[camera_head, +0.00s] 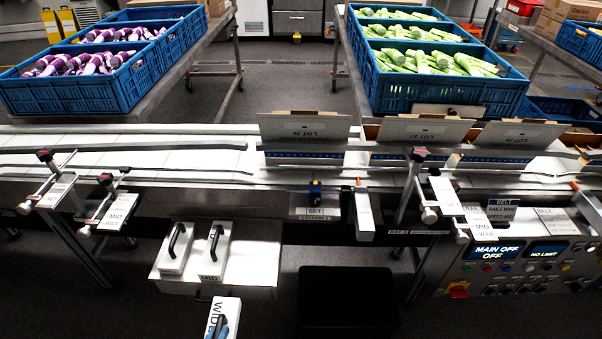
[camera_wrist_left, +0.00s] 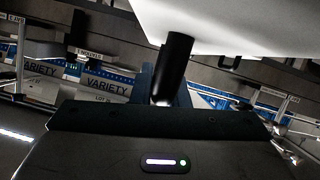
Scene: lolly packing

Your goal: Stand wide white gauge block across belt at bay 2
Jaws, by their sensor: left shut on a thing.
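The wide white gauge block (camera_head: 217,316), marked WIDE, is at the bottom of the head view, cut off by the frame edge. My left gripper (camera_head: 222,329) is there, its blue fingers shut on the block's black handle. In the left wrist view the white block (camera_wrist_left: 235,25) fills the top and its black handle (camera_wrist_left: 175,65) runs down between the fingers of the gripper (camera_wrist_left: 167,92). The block is apart from the belt (camera_head: 190,142), which runs across the picture behind it. The bay 2 label (camera_head: 405,232) is on the belt's front edge, right of centre. My right gripper is not in view.
Two other white blocks with black handles, one marked MID (camera_head: 214,250), stand on a white stand (camera_head: 262,262). Rail clamps (camera_head: 118,210) stick out along the belt front. Open cartons (camera_head: 305,128) stand on the belt. A control panel (camera_head: 515,265) is at right.

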